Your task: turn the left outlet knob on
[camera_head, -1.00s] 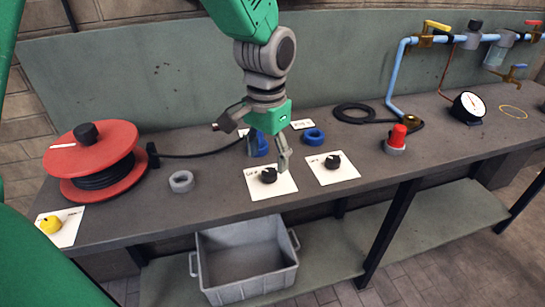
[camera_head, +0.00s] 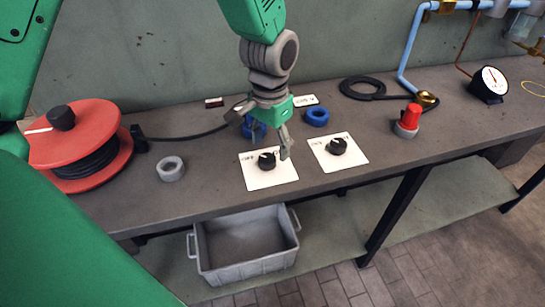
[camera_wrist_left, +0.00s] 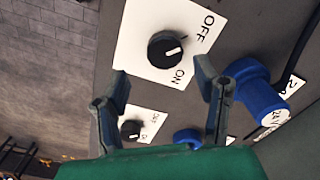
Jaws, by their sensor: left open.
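The left outlet knob (camera_head: 267,160) is a black dial on a white plate near the bench's front edge. In the left wrist view the same knob (camera_wrist_left: 165,49) shows large beside the printed OFF and ON, its white mark roughly between the two words. A second black knob (camera_head: 337,146) sits on its own plate to the right; it looks smaller in the wrist view (camera_wrist_left: 131,129). My left gripper (camera_head: 271,144) is open and empty above and just behind the left plate. Its fingertips (camera_wrist_left: 163,85) are apart from the knob. My right gripper is not in view.
Blue connectors (camera_head: 317,117) stand behind the plates. A grey ring (camera_head: 170,169) and a red cable reel (camera_head: 85,140) lie left. A red-topped knob (camera_head: 408,120) and a gauge (camera_head: 489,84) stand right. A grey crate (camera_head: 247,268) sits below the bench.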

